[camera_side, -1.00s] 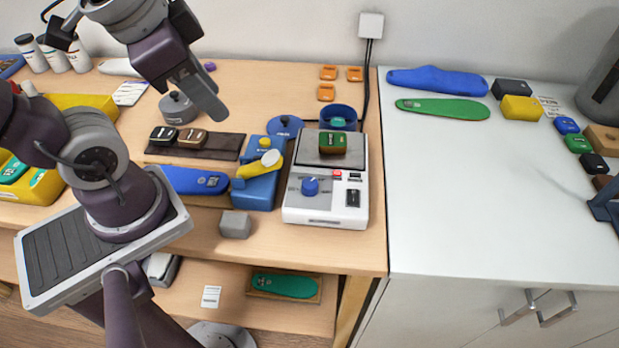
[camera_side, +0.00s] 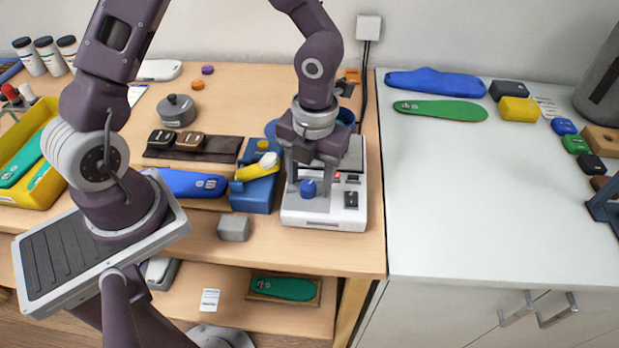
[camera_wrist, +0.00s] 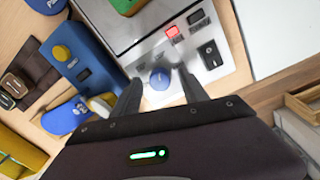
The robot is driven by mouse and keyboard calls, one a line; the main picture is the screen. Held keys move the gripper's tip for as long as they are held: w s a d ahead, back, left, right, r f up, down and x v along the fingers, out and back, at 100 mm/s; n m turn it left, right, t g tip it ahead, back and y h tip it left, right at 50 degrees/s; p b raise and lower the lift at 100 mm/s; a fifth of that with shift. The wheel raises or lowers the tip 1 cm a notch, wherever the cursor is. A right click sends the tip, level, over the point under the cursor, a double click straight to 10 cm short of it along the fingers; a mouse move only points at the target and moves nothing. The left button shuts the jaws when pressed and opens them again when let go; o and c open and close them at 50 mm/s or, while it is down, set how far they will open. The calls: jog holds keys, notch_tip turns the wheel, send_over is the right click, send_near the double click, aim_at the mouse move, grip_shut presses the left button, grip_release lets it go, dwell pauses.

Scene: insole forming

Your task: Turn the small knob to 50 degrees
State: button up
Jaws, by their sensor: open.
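A small blue knob (camera_side: 308,188) with a pale pointer line stands on the front panel of a white-and-grey device (camera_side: 340,216). In the wrist view, the knob (camera_wrist: 160,79) sits between my two fingers, with visible gaps on both sides. My gripper (camera_side: 310,192) is open and points down over the device, its fingers on either side of the knob. In the wrist view, my gripper (camera_wrist: 158,80) holds nothing. Any scale marks around the knob are too small to read.
A red-lit button (camera_wrist: 172,32) and a black switch (camera_side: 351,199) are close to the right of the knob. The white counter (camera_side: 470,190) at right is mostly clear.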

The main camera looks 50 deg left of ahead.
jog(key=shift+f, duration=0.35)
grip_shut()
